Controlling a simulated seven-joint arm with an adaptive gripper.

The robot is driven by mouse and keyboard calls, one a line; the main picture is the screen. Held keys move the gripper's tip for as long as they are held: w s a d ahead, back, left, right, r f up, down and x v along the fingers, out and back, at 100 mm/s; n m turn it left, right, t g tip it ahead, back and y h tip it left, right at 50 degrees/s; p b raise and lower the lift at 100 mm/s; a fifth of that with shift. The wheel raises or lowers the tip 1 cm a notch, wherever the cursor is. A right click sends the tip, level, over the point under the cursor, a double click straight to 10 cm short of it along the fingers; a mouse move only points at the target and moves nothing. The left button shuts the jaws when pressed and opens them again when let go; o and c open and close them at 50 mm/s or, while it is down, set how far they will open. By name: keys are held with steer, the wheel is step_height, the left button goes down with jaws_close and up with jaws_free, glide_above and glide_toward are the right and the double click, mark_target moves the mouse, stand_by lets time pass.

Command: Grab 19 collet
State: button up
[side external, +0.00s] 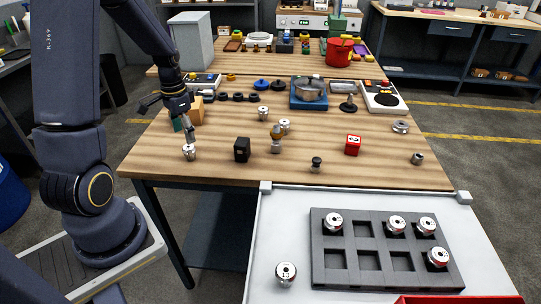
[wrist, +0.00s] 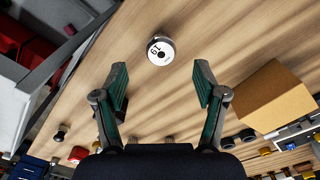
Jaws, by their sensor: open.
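A silver-white collet (side external: 189,152) stands upright on the wooden table near its left front corner. In the wrist view this collet (wrist: 160,50) shows a white top face with a dark centre hole and a mark that reads like 19 upside down. My gripper (side external: 188,135) is just above it in the side view, pointing down. In the wrist view my gripper (wrist: 160,72) has its green-padded fingers wide apart with nothing between them. The collet lies just beyond the fingertips, roughly centred between them. Other collets (side external: 263,113) (side external: 284,126) stand farther back, their marks too small to read.
A tan block (wrist: 270,97) stands close to the right finger in the wrist view. A black block (side external: 242,150) and a red block (side external: 353,145) stand to the right. A dark tray (side external: 345,282) with several collets lies on the front white surface. Wood around the collet is clear.

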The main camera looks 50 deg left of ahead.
mark_target(189, 147)
steer(key=f, duration=0.7)
steer(key=shift+w+a+f, duration=0.1)
steer(key=shift+w+f, duration=0.1)
steer(key=shift+f, duration=0.05)
jaws_close()
stand_by(0.3)
steer(key=shift+r, duration=0.1)
